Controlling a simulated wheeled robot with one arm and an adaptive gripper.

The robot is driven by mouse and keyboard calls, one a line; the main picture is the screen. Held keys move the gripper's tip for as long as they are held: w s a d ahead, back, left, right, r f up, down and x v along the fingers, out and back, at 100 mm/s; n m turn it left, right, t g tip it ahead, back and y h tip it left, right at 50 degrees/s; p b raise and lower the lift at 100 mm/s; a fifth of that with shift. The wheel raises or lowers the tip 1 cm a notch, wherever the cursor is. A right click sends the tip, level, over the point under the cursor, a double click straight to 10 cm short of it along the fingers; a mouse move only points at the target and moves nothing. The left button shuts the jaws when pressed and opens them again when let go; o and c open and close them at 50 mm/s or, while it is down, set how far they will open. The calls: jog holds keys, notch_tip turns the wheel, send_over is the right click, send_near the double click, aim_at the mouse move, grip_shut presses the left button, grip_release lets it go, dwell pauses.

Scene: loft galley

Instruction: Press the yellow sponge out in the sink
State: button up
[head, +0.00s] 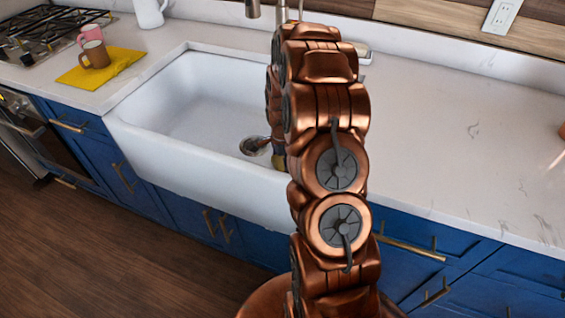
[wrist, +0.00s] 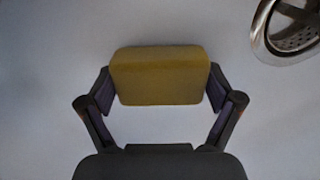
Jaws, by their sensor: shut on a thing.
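The yellow sponge (wrist: 160,76) is between the two fingers of my gripper (wrist: 160,90) in the wrist view, with a finger against each side. My gripper is shut on it. The white floor of the sink (wrist: 40,60) fills the background there; I cannot tell whether the sponge touches it. In the head view the white sink (head: 205,100) lies left of my arm. The arm hides its right part, most of my gripper and nearly all of the sponge.
The metal drain (wrist: 290,28) is at the upper right of the wrist view, apart from the sponge. The right counter (head: 450,130) is mostly clear.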

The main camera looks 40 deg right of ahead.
jog(key=shift+f, duration=0.5)
dwell(2.0)
jog(key=shift+r, duration=0.1)
jog(key=shift+r, duration=5)
jog(key=shift+f, duration=0.1)
jog(key=shift+f+b, duration=1.45)
jog(key=shift+f, duration=2.85)
jog(key=shift+f, duration=0.55)
